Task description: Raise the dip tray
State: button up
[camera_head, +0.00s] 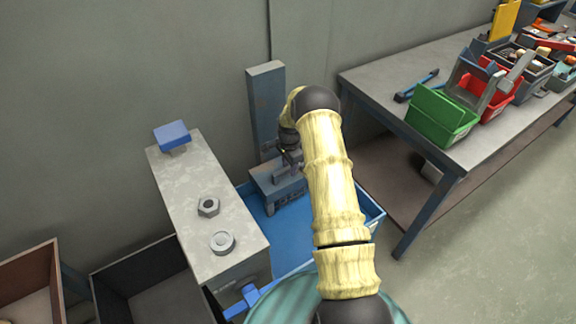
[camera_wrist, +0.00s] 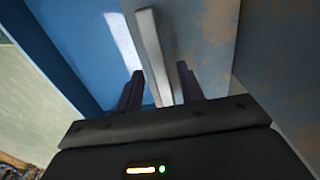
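A blue tray (camera_head: 264,229) with raised walls lies low beside the grey bench. A grey block (camera_head: 264,178) with a bar handle on top stands at its back, against a tall grey post (camera_head: 266,95). I cannot tell which of these parts is the dip tray. My gripper (camera_head: 287,160) is close above the block, partly hidden by my arm. In the wrist view my gripper (camera_wrist: 160,82) is open. The pale grey bar handle (camera_wrist: 152,45) lines up between its two dark fingers, with gaps on both sides. I cannot tell how deep it sits between them.
The grey bench (camera_head: 180,185) at left holds a hex nut (camera_head: 208,207), a round ring (camera_head: 222,242) and a blue block (camera_head: 172,135). A dark open bin (camera_head: 150,285) is at lower left. A table (camera_head: 385,78) with a green bin (camera_head: 440,117) is at right.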

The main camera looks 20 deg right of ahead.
grip_shut()
jog(key=shift+a, duration=0.3)
jog(key=shift+d, duration=0.2)
jog(key=shift+w+r+p, duration=0.1)
jog(key=shift+r+p, duration=0.2)
jog(key=shift+r, duration=0.25)
notch_tip(320, 180, up, 24)
jog(key=p, duration=1.1)
jog(key=shift+d+r, duration=0.2)
